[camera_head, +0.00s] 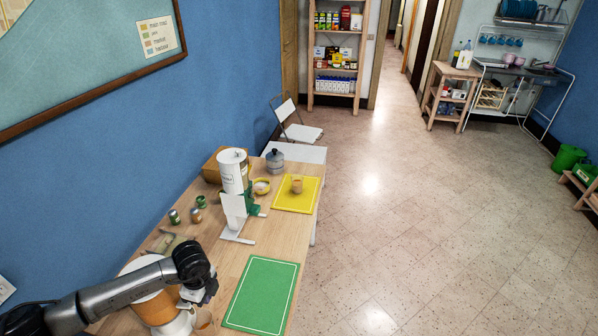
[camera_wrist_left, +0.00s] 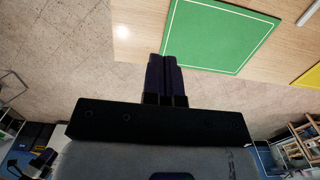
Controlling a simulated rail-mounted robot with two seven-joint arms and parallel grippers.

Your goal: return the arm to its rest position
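My left arm comes in from the lower left in the head view and reaches over the near end of the wooden table (camera_head: 238,262). My left gripper (camera_head: 207,292) is above the table, left of the green mat (camera_head: 262,295). In the left wrist view the two dark fingers (camera_wrist_left: 165,78) lie side by side, shut, with nothing between them. The green mat (camera_wrist_left: 215,35) shows beyond the fingertips there, bare.
A white and orange container (camera_head: 152,305) stands close by my left gripper. Small jars (camera_head: 196,215) stand on the left. The floor (camera_head: 420,220) to the right is clear.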

